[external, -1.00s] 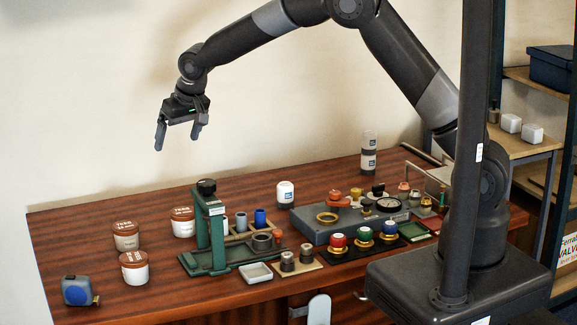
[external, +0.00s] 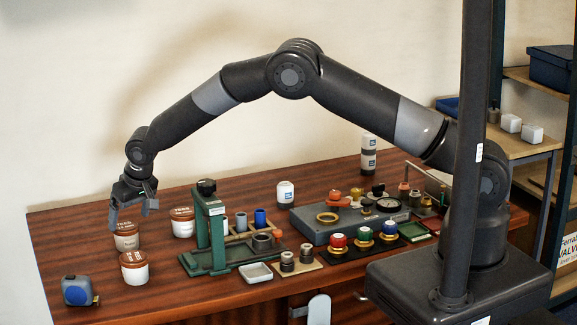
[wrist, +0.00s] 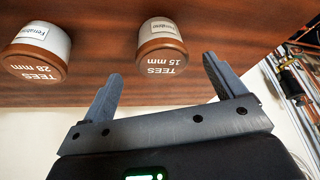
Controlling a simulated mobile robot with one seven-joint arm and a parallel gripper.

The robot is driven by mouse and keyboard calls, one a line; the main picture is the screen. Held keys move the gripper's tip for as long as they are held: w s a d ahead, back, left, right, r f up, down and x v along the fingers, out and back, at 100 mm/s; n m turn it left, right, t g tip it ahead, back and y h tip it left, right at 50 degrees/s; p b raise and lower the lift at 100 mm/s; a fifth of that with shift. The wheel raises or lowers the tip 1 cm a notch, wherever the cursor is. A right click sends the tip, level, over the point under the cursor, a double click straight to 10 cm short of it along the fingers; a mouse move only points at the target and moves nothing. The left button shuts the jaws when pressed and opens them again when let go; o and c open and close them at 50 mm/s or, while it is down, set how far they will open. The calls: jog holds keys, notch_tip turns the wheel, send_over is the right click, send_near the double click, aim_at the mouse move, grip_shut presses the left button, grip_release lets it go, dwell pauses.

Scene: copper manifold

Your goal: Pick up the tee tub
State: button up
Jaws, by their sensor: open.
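Several white tubs with brown lids stand at the left of the table. One tub (external: 126,241) is just below my gripper (external: 131,218), another tub (external: 183,227) is to its right, and a third tub (external: 134,273) is nearer the front. In the wrist view, a tub marked TEES 15 mm (wrist: 160,45) lies ahead of the open, empty fingers (wrist: 163,70). A tub marked TEES 28 mm (wrist: 38,50) is to its left. I cannot tell which external-view tub each label belongs to. In the external view, one finger partly overlaps the nearest tub.
A blue tape measure (external: 78,291) sits at the front left. A green press stand (external: 211,235) rises right of the tubs. Grey manifold block (external: 345,222) and small parts fill the table's right side. Bare wood lies around the tubs.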

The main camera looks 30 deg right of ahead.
aim_at(125, 226)
jog(key=shift+a+x, duration=0.2)
jog(key=shift+x, duration=2.35)
jog(key=shift+w, duration=0.15)
jog(key=c, duration=1.3)
jog(key=shift+r, duration=0.1)
jog(key=shift+c, duration=0.5)
jog(key=shift+r, duration=0.1)
